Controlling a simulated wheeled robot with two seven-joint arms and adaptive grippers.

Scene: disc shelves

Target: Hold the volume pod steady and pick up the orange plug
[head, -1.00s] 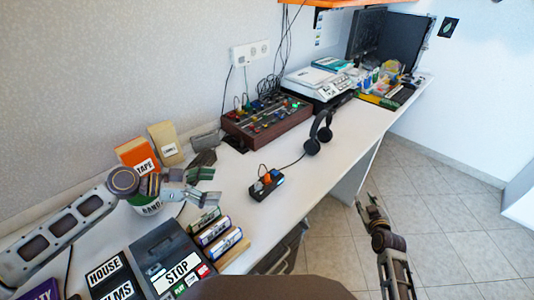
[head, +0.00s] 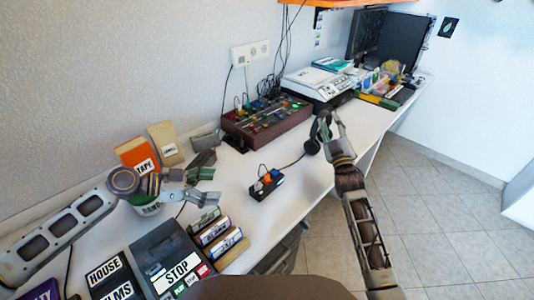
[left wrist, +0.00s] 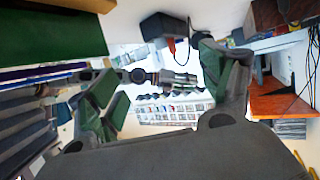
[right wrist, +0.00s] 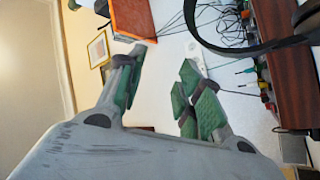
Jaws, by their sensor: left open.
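The volume pod (head: 266,188) is a small black box on the white desk in the middle of the head view. The orange plug (head: 267,178) stands in its top, with a thin cable looping up. A black box with an orange-red spot, seemingly the pod (left wrist: 163,26), shows at the top of the left wrist view. My left gripper (head: 208,178) is open and empty, left of the pod and apart from it. My right gripper (head: 330,118) is open, beside the headphones to the upper right of the pod. I cannot tell whether it touches them.
Headphones (head: 313,143) rest on the desk, with a cord running to the pod. A brown mixer (head: 268,124) stands behind. Labelled cartridges (head: 213,232) and a STOP player (head: 168,262) are at the front left. The desk around the pod is clear.

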